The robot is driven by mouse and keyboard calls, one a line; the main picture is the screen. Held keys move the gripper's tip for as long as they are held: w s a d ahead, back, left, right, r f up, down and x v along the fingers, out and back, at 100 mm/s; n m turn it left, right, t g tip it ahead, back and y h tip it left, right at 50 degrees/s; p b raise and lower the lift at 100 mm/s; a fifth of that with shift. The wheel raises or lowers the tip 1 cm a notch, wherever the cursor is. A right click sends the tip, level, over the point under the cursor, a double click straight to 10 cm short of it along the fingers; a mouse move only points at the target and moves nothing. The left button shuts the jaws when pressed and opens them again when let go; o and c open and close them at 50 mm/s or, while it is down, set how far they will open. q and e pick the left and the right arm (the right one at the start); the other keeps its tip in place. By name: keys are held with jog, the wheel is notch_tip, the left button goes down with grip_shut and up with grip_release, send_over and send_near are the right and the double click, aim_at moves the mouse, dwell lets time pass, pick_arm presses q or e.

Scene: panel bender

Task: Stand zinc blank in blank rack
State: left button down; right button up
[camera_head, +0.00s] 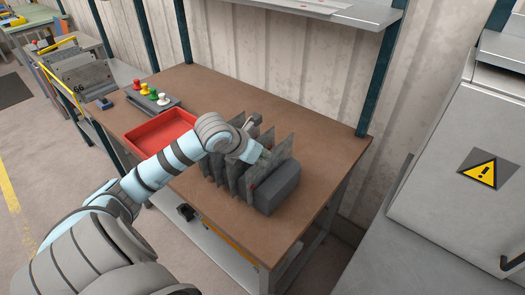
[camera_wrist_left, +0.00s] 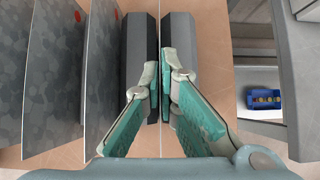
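The dark grey blank rack (camera_head: 286,190) stands on the brown table, with several mottled grey sheets upright in it. In the left wrist view, two sheets with red dots (camera_wrist_left: 48,80) stand to the left of dark rack dividers (camera_wrist_left: 180,35). My left gripper (camera_head: 262,155) is over the rack. In the wrist view its teal fingers (camera_wrist_left: 160,92) are closed on a thin sheet seen edge-on, the zinc blank (camera_wrist_left: 160,140). The blank (camera_head: 281,150) stands upright in line with the gap between two dividers; its lower edge is hidden. My right gripper is not in view.
A red tray (camera_head: 160,134) and a grey block with coloured knobs (camera_head: 152,96) lie left of the rack. A shelf (camera_head: 340,12) hangs above the table's back. A grey cabinet with a warning sign (camera_head: 483,171) stands at right. The table's front right is clear.

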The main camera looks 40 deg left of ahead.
pick_arm(q)
jog(key=shift+f, duration=0.3)
jog(key=c, duration=1.7)
grip_release()
notch_tip(320, 180, up, 10)
